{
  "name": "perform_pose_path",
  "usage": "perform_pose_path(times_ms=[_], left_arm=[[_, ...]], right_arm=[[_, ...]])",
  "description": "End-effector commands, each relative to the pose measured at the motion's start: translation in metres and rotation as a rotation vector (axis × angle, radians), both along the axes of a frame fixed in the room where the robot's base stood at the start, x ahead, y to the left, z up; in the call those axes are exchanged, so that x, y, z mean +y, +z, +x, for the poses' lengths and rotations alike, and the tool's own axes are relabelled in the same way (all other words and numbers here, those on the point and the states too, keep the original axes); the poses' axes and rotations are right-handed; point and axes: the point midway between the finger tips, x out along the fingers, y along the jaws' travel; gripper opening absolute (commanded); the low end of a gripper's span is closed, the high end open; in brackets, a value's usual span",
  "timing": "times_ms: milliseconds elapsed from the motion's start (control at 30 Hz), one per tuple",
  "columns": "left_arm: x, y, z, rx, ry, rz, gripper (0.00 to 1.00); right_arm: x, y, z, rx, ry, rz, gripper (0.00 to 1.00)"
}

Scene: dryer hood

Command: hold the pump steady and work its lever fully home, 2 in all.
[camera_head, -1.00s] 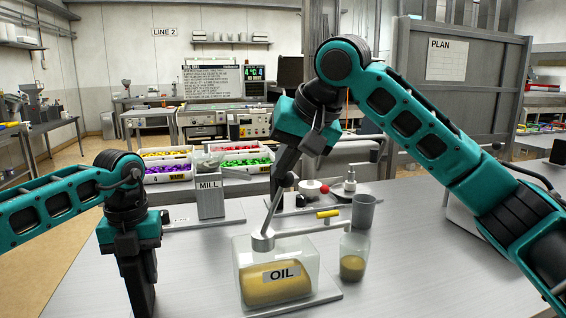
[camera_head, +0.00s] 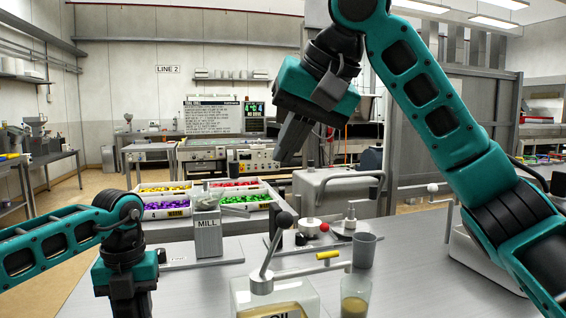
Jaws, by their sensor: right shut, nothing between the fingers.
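The oil pump (camera_head: 275,300) is a clear box of amber oil, partly cut off by the bottom edge in the head view. Its metal lever (camera_head: 267,260) leans up and slightly right, ending in a black knob (camera_head: 285,220).
A grey cup (camera_head: 364,250) stands behind the jar. A grey mill (camera_head: 208,235) stands behind and left of the pump. Further back are bins of coloured pieces (camera_head: 165,203). The counter between my left gripper and the pump is clear.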

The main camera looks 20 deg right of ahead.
Motion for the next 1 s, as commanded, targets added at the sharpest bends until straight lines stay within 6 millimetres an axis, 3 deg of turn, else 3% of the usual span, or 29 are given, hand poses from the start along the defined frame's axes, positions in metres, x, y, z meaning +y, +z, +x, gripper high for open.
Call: perform_pose_path(times_ms=[33, 167, 200, 467, 767, 1000], left_arm=[[0.001, -0.008, -0.002, 0.012, 0.0, 0.006, 0.0], [0.001, -0.008, -0.002, 0.012, 0.0, 0.006, 0.0], [0.001, -0.008, -0.002, 0.012, 0.0, 0.006, 0.35], [0.001, -0.007, -0.002, 0.01, 0.0, 0.004, 0.6], [0.0, -0.003, -0.001, 0.006, 0.001, 0.003, 0.62], [0.0, 0.033, -0.001, 0.001, 0.0, 0.001, 0.62]], right_arm=[[0.0, -0.001, 0.0, 0.0, 0.0, 0.0, 0.0], [0.0, -0.001, 0.0, 0.0, 0.0, 0.0, 0.0], [0.0, -0.001, 0.0, 0.0, 0.0, 0.0, 0.0], [0.0, -0.001, 0.0, 0.0, 0.0, 0.001, 0.0], [0.0, 0.0, 0.0, 0.0, 0.0, 0.0, 0.0], [0.0, 0.0, 0.0, 0.0, 0.0, 0.0, 0.0]])
